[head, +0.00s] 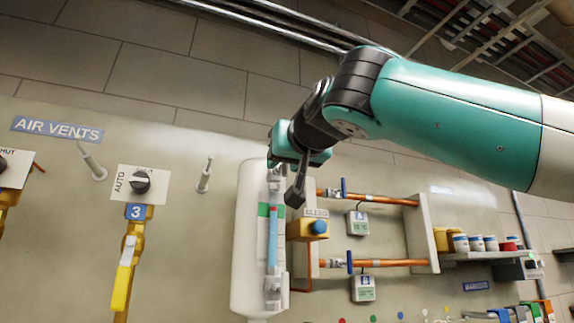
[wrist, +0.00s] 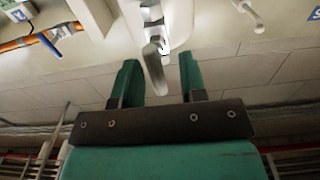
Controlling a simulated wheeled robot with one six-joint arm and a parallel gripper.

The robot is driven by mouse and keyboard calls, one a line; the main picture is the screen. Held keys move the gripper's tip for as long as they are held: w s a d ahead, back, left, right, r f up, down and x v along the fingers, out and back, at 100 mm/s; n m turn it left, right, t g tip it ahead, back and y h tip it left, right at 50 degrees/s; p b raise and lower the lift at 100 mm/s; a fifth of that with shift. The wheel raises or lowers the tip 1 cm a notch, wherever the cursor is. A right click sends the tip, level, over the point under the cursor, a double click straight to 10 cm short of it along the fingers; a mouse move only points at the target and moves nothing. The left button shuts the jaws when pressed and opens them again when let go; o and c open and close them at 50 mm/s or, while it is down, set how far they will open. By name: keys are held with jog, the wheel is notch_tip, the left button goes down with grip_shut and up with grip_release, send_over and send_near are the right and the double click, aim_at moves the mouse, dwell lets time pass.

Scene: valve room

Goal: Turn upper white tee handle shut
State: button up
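The upper white tee handle (wrist: 154,68) shows in the wrist view as a pale bar on a fitting at the tank's sight gauge. My gripper (wrist: 159,64) is open, with one green finger on each side of the bar and a visible gap on both sides. In the head view my gripper (head: 284,158) is at the top of the gauge, in front of the white tank (head: 249,230). The upper gauge fitting (head: 275,183) shows just below it; the handle and fingertips are mostly hidden there by my wrist. A lower gauge fitting (head: 273,289) is at the tank's bottom.
A yellow box with a blue knob (head: 318,227) and copper pipes with blue levers (head: 367,198) are close on the right. A white air vent handle (head: 205,175) and selector plate 3 (head: 141,183) are on the left wall. A shelf of jars (head: 476,244) is farther right.

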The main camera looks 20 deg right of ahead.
jog(key=shift+w+d, duration=0.1)
jog(key=shift+w, duration=0.1)
grip_shut()
dwell(0.3)
jog(key=m+b, duration=0.1)
jog(key=m, duration=0.3)
jog(key=shift+d+f+m+b, duration=0.1)
jog(key=shift+d+m+b, duration=0.05)
jog(key=shift+m+b, duration=0.25)
jog(key=m+b, duration=0.1)
jog(key=m, duration=0.3)
jog(key=shift+f+m, duration=0.1)
jog(key=shift+m, duration=0.2)
jog(key=m+b, duration=0.1)
jog(key=m, duration=0.3)
jog(key=shift+d+f, duration=0.1)
jog(key=shift+m+b, duration=0.6)
jog(key=shift+m, duration=1.7)
